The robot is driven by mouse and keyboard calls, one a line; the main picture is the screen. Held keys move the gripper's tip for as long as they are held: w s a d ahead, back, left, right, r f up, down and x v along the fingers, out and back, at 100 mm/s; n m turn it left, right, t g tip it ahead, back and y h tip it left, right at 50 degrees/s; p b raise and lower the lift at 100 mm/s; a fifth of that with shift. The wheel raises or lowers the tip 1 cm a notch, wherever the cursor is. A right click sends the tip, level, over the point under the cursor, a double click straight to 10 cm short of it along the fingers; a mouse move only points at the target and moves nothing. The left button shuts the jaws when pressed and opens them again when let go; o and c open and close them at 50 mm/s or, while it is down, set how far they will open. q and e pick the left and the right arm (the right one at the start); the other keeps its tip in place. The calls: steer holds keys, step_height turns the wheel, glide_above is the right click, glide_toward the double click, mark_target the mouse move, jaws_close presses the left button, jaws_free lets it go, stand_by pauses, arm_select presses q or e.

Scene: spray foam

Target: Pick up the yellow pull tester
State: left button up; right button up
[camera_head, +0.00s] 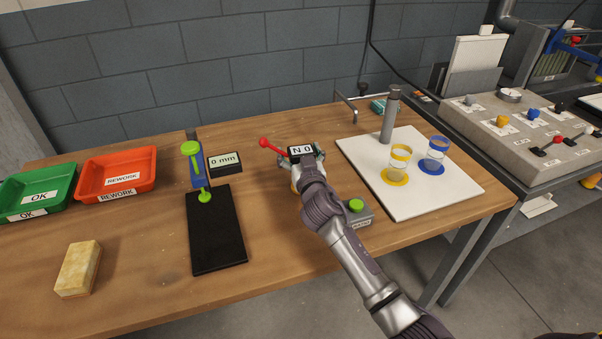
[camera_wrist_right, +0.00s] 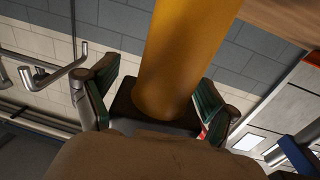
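The yellow pull tester shows in the right wrist view as a thick yellow cylinder (camera_wrist_right: 178,60) between my right gripper's fingers. In the head view my right gripper (camera_head: 305,166) is at the tester's place on the workbench and hides most of it. A black display reading "N 0" (camera_head: 301,150) and a red-knobbed lever (camera_head: 265,143) show just beyond the gripper. In the wrist view the fingers (camera_wrist_right: 158,112) with green pads stand apart on either side of the cylinder, with a gap visible at the left. My left gripper is not in view.
A grey box with a green button (camera_head: 356,206) stands right of my gripper. A white board (camera_head: 440,187) holds yellow and blue ringed cups and a post. A black plate (camera_head: 215,235), a 0 mm display (camera_head: 224,163), red tray (camera_head: 117,195), green tray (camera_head: 38,208) and sponge (camera_head: 78,270) lie left.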

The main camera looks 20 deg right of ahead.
steer(key=c, duration=1.3)
steer(key=shift+w+r, duration=0.1)
steer(key=shift+r, duration=0.05)
jaws_close()
